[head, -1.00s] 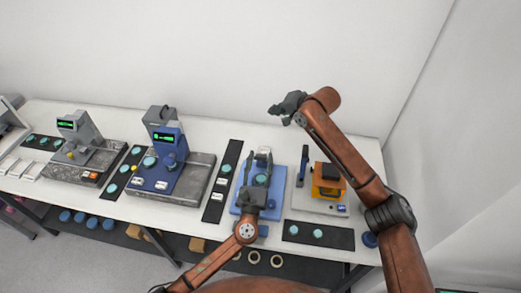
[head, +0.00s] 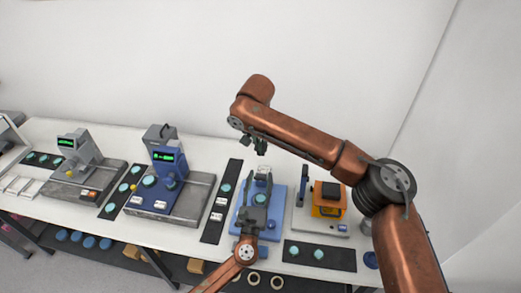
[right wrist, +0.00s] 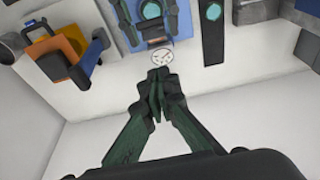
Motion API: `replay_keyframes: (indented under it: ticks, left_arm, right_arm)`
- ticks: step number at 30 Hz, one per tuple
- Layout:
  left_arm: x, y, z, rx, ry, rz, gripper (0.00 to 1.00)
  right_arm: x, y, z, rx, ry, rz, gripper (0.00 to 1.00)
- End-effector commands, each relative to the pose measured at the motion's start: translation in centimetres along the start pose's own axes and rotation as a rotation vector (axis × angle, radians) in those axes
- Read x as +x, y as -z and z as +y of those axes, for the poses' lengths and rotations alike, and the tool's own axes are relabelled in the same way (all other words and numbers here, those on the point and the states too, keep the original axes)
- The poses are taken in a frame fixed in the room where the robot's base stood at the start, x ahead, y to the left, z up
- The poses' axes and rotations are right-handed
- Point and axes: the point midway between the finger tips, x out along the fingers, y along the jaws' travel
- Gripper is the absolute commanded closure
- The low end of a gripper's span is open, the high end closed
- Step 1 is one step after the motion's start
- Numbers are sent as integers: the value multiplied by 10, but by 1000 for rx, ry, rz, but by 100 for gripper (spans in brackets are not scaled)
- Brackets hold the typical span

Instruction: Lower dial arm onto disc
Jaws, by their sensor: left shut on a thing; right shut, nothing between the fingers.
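The blue dial stand (head: 236,222) stands on the table, with a light upright part (head: 264,172) at its back. A teal disc (head: 260,198) lies over it and also shows in the right wrist view (right wrist: 151,9). My left gripper (head: 259,187) is shut, with its dark fingers on either side of the disc. A round white dial (right wrist: 162,57) shows at the stand's back edge in the right wrist view. My right gripper (head: 262,150) is shut and empty, above the back of the stand. Its fingertips (right wrist: 159,73) appear just below the dial; I cannot tell whether they touch. The dial arm is not clearly visible.
An orange and black device (head: 328,198) stands right of the blue stand. A black strip (head: 318,256) with teal discs lies in front of it. Another black strip (head: 222,200) lies left of the stand. A blue instrument (head: 165,185) stands further left.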

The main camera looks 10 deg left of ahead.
Motion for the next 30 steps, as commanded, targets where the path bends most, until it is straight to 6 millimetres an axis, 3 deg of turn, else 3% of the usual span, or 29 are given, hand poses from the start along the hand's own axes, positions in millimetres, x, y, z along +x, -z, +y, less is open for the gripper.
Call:
replay_keyframes:
  ticks: [9,18,30]
  left_arm:
    - [0,2,0,1,-1,3,100]
    - [0,2,1,1,-1,3,100]
    - [0,2,0,1,-1,3,100]
  right_arm:
    - [68,0,0,0,0,0,100]
    - [73,-32,0,-1,2,2,100]
    - [75,-38,0,1,3,1,100]
